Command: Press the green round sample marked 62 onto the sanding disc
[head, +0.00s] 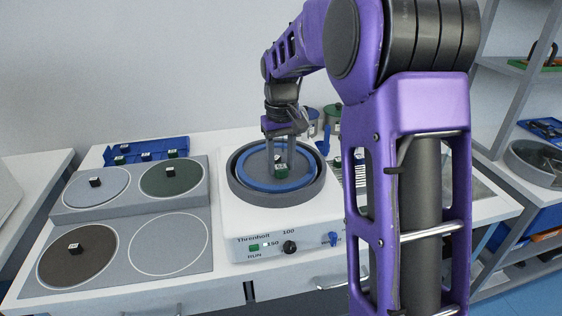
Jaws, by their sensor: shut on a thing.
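My gripper (280,165) is shut on a small green sample (282,172). It holds the sample low over the sanding disc (256,170) in the middle of the bench. I cannot tell whether the sample touches the disc. The mark on it is too small to read. The disc has a blue ring around it and sits in the dark grey round bowl of a white machine (275,213). The machine's front carries a black knob (289,247), a green button (254,247) and a blue lever (333,239).
Left of the machine, a grey stepped panel (118,210) holds several round pads, some with small black samples. A blue tray (148,150) with several samples stands behind it. Dark green containers stand behind the machine. Shelves (530,75) are at the right.

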